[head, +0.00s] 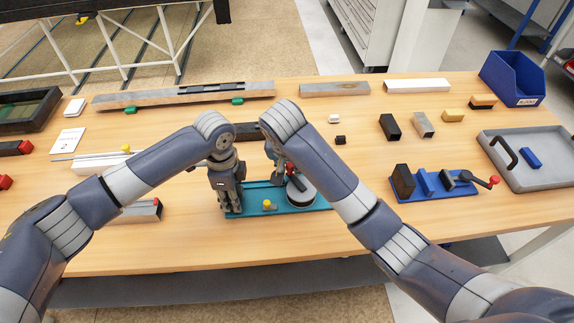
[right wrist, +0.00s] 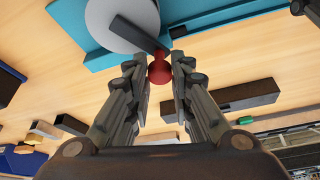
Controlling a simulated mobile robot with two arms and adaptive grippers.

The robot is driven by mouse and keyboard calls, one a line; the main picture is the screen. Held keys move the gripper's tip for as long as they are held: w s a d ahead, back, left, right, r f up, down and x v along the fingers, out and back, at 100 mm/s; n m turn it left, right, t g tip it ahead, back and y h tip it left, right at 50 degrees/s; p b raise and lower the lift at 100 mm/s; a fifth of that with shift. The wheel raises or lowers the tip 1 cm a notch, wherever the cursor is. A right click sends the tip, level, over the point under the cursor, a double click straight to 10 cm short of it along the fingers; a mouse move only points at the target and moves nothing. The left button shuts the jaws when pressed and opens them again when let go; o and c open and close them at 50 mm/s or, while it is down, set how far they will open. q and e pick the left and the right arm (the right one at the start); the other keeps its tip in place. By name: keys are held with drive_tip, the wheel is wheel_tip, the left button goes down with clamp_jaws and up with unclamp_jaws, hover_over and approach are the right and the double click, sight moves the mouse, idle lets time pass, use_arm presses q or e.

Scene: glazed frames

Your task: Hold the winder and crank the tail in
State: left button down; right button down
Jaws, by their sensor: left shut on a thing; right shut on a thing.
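The winder has a teal base (head: 258,189) on the table in front of me, with a pale round drum (head: 302,195) near its right end. The drum also shows in the right wrist view (right wrist: 112,22). A dark crank arm (right wrist: 138,34) crosses the drum and carries a red knob (right wrist: 160,72). My left gripper (head: 232,206) points down and is shut on the left end of the base. My right gripper (right wrist: 160,66) is shut on the red knob. My right arm hides part of the winder in the head view. I cannot make out the tail.
A blue fixture (head: 440,186) with blocks and a red-knobbed lever stands to the right, beside a grey tray (head: 545,175). Small blocks, long bars and a blue bin (head: 512,80) lie behind. Other tools lie at the left. The table's front strip is clear.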

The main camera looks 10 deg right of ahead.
drive_tip(key=m, duration=0.1)
drive_tip(key=d+m+h, duration=0.1)
drive_tip(key=shift+w+m, duration=0.25)
drive_tip(key=shift+m, duration=0.05)
drive_tip(key=shift+w+d+m+g+h, duration=0.1)
drive_tip(key=shift+d+m+g+h, duration=0.2)
drive_tip(key=shift+m, duration=0.45)
drive_tip(key=shift+d+m+g+h, duration=0.2)
drive_tip(key=shift+d+m+h, duration=0.15)
drive_tip(key=shift+m, duration=0.4)
drive_tip(key=c, duration=1.4)
unclamp_jaws()
drive_tip(key=shift+d, duration=0.1)
drive_tip(key=shift+c, duration=0.2)
